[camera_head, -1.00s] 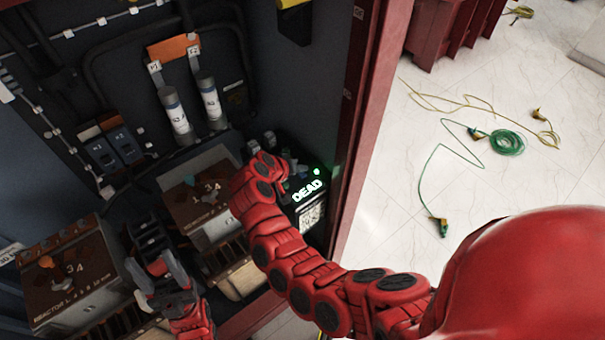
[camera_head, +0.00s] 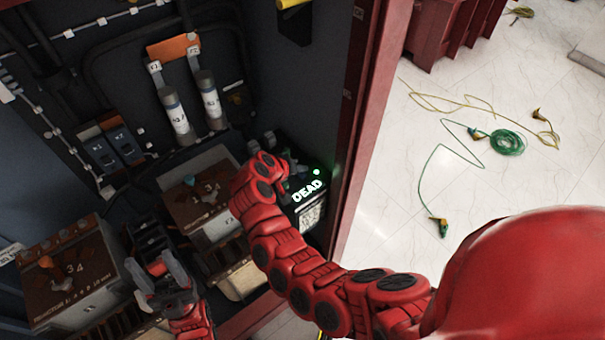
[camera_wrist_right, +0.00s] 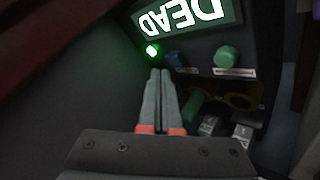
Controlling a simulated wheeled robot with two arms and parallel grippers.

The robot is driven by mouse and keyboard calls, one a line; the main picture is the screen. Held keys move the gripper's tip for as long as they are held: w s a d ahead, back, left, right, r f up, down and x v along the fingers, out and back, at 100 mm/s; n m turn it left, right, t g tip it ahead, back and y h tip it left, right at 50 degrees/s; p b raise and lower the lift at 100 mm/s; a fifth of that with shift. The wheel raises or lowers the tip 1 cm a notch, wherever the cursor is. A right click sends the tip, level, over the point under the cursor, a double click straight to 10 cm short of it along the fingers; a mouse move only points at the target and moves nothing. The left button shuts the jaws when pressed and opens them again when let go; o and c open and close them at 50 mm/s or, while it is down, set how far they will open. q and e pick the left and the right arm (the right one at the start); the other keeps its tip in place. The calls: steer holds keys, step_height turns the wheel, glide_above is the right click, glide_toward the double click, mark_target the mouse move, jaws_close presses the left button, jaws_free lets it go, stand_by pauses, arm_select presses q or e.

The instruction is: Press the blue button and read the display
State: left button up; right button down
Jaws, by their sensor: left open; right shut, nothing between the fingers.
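The tester box (camera_head: 311,222) stands in the cabinet's right corner. In the right wrist view the display (camera_wrist_right: 188,18) also reads DEAD, upside down. The blue button (camera_wrist_right: 176,60) sits between the lit lamp (camera_wrist_right: 152,50) and a green knob (camera_wrist_right: 226,57). My right gripper (camera_wrist_right: 160,72) is shut and empty, its tips close beside the blue button; I cannot tell whether they touch. My left gripper (camera_head: 158,262) is open and empty, low in the cabinet.
Two brown-topped reactor units, one at left (camera_head: 70,270) and one in the middle (camera_head: 203,190), flank my left gripper. Two white cylinders (camera_head: 174,112) hang on the back wall. The red cabinet post (camera_head: 352,120) stands right of the box. Green and yellow cables (camera_head: 505,143) lie on the floor.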

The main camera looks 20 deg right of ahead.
mark_target(301, 179)
steer(key=shift+f, duration=0.15)
steer(key=shift+f+b, duration=0.3)
steer(key=shift+b, duration=0.15)
steer(key=shift+f+b, duration=0.4)
steer(key=shift+f, duration=0.05)
stand_by(0.7)
steer(key=shift+r, duration=0.1)
steer(key=shift+r+p, duration=0.55)
steer(key=shift+r, duration=0.3)
step_height(301, 179, up, 5)
steer(key=p, duration=0.3)
stand_by(0.3)
steer(key=shift+a+f, duration=0.1)
stand_by(0.7)
